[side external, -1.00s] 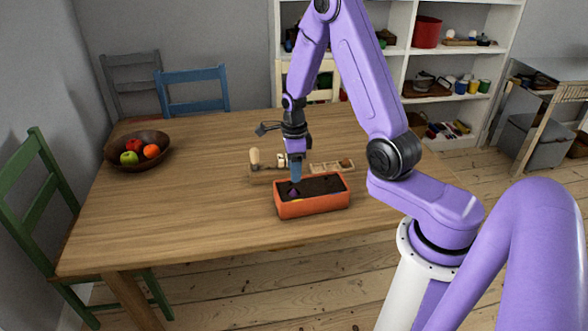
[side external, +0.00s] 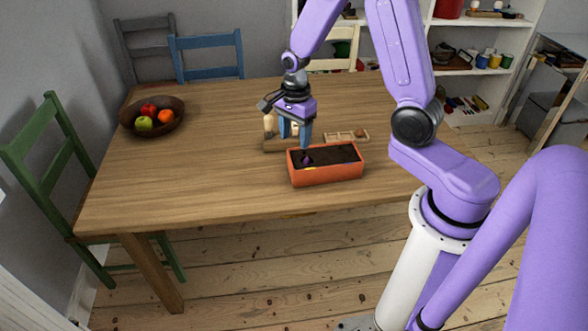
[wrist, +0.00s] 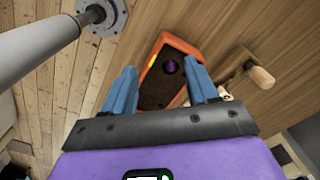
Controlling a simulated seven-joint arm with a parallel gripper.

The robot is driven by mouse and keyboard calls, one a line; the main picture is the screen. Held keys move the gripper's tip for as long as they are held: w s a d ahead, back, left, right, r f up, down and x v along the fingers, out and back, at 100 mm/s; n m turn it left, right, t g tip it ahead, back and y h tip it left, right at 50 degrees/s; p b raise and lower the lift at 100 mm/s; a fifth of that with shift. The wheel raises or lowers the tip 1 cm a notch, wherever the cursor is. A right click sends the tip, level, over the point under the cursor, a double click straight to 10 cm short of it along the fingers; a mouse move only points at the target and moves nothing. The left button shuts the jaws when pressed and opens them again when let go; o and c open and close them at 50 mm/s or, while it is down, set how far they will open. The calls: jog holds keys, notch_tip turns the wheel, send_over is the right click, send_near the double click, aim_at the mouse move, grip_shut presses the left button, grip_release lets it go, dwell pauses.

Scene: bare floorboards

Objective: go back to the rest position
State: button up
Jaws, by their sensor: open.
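My gripper (side external: 295,140) is open and empty, with its blue fingers apart just above the left part of an orange planter box (side external: 328,175) on the table. The planter holds dark soil. A small purple thing (side external: 307,160) sits in the soil near the planter's left end, with a bit of yellow at the planter's edge beside it. In the wrist view, my open gripper (wrist: 160,75) has the planter (wrist: 152,62) between and beyond its fingers. The purple thing (wrist: 171,67) shows between the fingertips, apart from both.
A wooden tray (side external: 345,136) with small items lies behind the planter, close to my fingers. A bowl (side external: 128,122) of fruit is at the table's far left. Chairs and shelves stand around.

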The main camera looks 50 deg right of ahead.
jog(key=s+a+r+n, duration=0.7)
jog(key=s+a+n, duration=0.2)
jog(key=n, duration=0.6)
jog(key=s+r+n, duration=0.4)
jog(key=s+n, duration=1.1)
jog(key=n, duration=0.1)
jog(key=shift+s+a, duration=0.2)
jog(key=shift+a, duration=0.25)
